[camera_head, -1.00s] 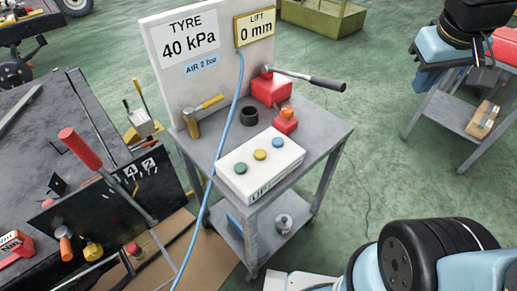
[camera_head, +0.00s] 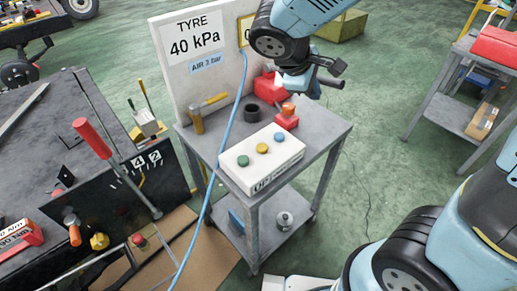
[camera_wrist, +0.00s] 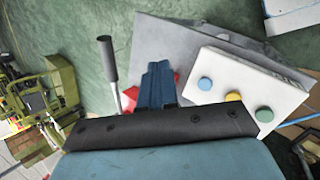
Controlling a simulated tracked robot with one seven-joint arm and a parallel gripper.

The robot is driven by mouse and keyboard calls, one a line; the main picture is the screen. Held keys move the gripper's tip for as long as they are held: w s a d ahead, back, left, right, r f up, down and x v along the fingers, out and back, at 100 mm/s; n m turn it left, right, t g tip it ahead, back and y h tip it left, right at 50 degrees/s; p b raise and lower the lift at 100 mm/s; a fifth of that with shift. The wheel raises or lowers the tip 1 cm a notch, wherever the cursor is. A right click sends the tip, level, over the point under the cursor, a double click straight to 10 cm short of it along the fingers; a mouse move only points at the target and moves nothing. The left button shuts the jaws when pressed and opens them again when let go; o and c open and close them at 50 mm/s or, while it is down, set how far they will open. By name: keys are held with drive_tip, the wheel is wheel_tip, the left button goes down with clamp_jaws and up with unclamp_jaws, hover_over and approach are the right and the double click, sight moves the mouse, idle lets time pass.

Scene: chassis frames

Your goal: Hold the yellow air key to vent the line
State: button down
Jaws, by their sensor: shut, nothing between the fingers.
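The yellow air key (camera_head: 262,148) is a round button on a white control box (camera_head: 249,180) on the grey cart. It sits between a green key (camera_head: 243,160) and a blue key (camera_head: 279,137). In the head view my gripper (camera_head: 313,92) is above the back right of the cart, beyond the box and apart from the keys.
A red pump (camera_head: 268,88) with a black-gripped lever (camera_wrist: 107,60) is close to my gripper. A red block with an orange knob (camera_head: 287,117), a black ring (camera_head: 251,113) and a hammer (camera_head: 197,118) share the cart top (camera_head: 325,140). A blue hose (camera_head: 228,130) hangs left of the box.

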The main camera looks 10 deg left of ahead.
sight(260, 149)
drive_tip(key=s+a+f+n+t, duration=0.1)
drive_tip(key=a+f+n, duration=0.1)
drive_tip(key=a, duration=0.4)
drive_tip(key=s+a+f+n+t, duration=0.1)
drive_tip(key=s+a+f+n, duration=0.1)
drive_tip(key=a, duration=0.4)
drive_tip(key=shift+s+f+n+t, duration=0.2)
drive_tip(key=shift+f+n+t, duration=0.2)
drive_tip(key=shift+f+n, duration=0.4)
drive_tip(key=shift+f, duration=4.35)
drive_tip(key=shift+d+f, duration=0.1)
drive_tip(key=shift+f, duration=0.25)
